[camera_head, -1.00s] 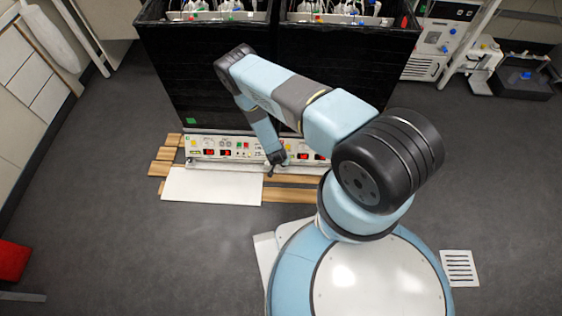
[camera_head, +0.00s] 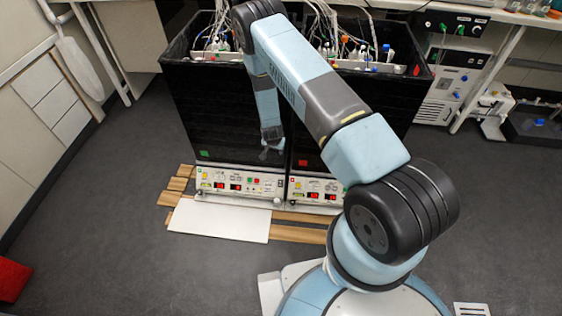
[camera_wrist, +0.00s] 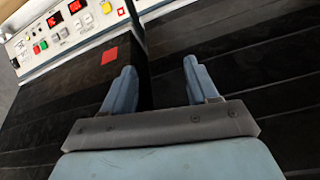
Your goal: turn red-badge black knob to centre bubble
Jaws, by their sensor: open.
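The red badge (camera_head: 302,163) is a small square low on the black front of the right-hand bioreactor (camera_head: 330,130). It also shows left of my fingers in the wrist view (camera_wrist: 109,56). Below it is a white control panel (camera_head: 318,190) with red displays and coloured buttons, seen tilted at the upper left of the wrist view (camera_wrist: 40,40). I cannot make out the black knob or the bubble in either view. My gripper (camera_head: 271,152) is near the gap between the two bioreactors, above the panels. In the wrist view its fingers (camera_wrist: 160,72) are apart, with nothing between them.
The left-hand bioreactor (camera_head: 205,110) has a green badge (camera_head: 204,153) and its own panel (camera_head: 238,184). A white board (camera_head: 219,220) and wooden slats (camera_head: 298,234) lie on the floor in front. Tubes and bottles crowd the tops.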

